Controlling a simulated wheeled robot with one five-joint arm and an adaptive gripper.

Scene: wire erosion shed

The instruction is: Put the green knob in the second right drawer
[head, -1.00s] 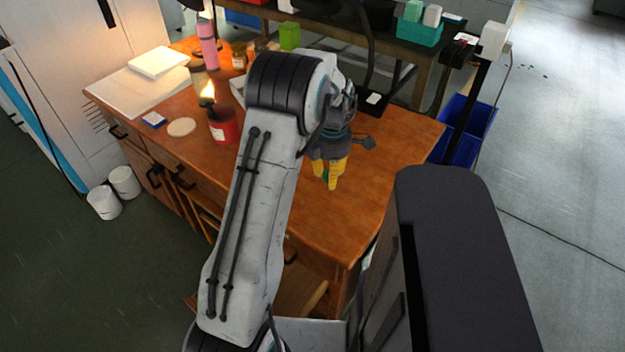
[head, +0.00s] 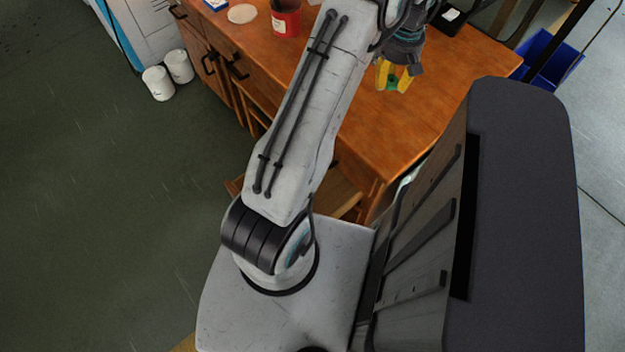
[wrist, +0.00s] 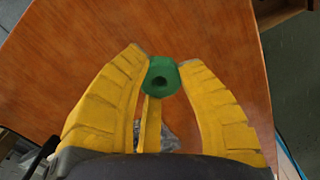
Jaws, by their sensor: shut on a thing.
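My gripper (head: 394,84) has yellow fingers and is above the right part of the wooden desk (head: 440,85). It is shut on the green knob (wrist: 160,78), which sits between the fingertips in the wrist view with a dark hole facing the camera. In the head view only a small bit of the knob (head: 391,82) shows between the fingers. A pulled-out wooden drawer (head: 340,196) shows low at the desk's right front, partly hidden behind my arm. Which drawer of the right stack it is, I cannot tell.
A red can (head: 285,18) and a round disc (head: 242,13) stand on the desk. Left drawers have black handles (head: 238,67). Two white pots (head: 158,83) stand on the floor at left. A blue bin (head: 552,62) is beyond the desk's right end.

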